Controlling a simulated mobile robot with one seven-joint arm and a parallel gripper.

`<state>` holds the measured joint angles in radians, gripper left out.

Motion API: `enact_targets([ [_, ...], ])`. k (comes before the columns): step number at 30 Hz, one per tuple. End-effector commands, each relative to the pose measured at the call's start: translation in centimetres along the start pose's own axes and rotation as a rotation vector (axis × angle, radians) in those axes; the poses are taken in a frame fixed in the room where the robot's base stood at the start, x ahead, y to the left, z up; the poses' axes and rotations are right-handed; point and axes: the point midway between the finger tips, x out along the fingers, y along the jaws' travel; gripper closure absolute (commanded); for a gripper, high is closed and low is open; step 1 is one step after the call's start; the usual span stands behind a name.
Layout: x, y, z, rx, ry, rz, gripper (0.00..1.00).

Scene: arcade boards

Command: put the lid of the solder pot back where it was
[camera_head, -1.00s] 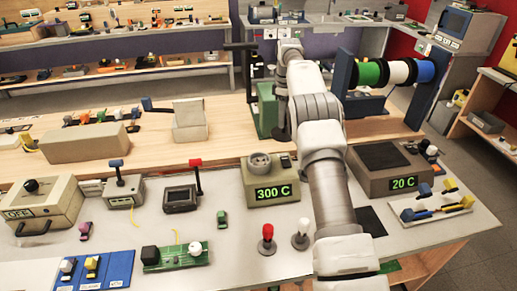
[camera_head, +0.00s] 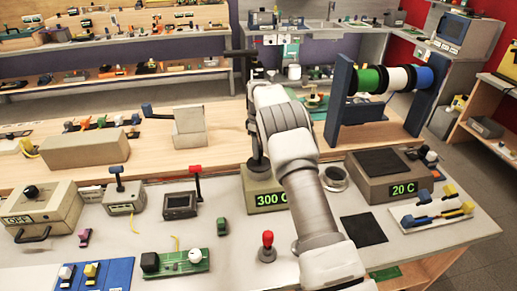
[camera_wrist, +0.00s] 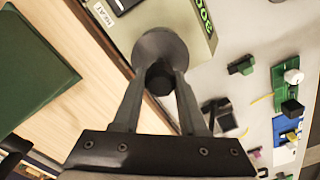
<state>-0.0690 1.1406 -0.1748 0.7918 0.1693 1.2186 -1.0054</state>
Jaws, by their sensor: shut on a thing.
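The solder pot is a beige box with a green 300 C display (camera_head: 271,200); it also shows at the top of the wrist view (camera_wrist: 150,17). My gripper (camera_wrist: 161,78) is shut on the black knob of a grey round lid (camera_wrist: 158,46). The lid overlaps the box's edge in the wrist view and hides the pot opening. I cannot tell whether it touches the box. In the head view my gripper (camera_head: 258,160) is at the box's back left, and my arm covers much of the box top.
A grey round dish (camera_head: 333,178) stands right of the pot, beside the 20 C box (camera_head: 395,175). A red-knobbed lever (camera_head: 267,247) stands in front, a small green part (camera_head: 222,225) to the left. Spools (camera_head: 390,78) stand behind.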

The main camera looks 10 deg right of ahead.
Motion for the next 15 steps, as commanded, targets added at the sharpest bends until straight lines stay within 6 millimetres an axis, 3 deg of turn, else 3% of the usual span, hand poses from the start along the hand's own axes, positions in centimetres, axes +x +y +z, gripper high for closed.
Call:
enact_targets([
  [10, 0.68, 0.02, 0.03, 0.0, 0.0, 0.0, 1.0],
  [11, 0.58, 0.02, 0.03, 0.0, 0.0, 0.0, 0.53],
  [15, 0.56, 0.01, 0.03, 0.0, -0.001, -0.001, 0.28],
])
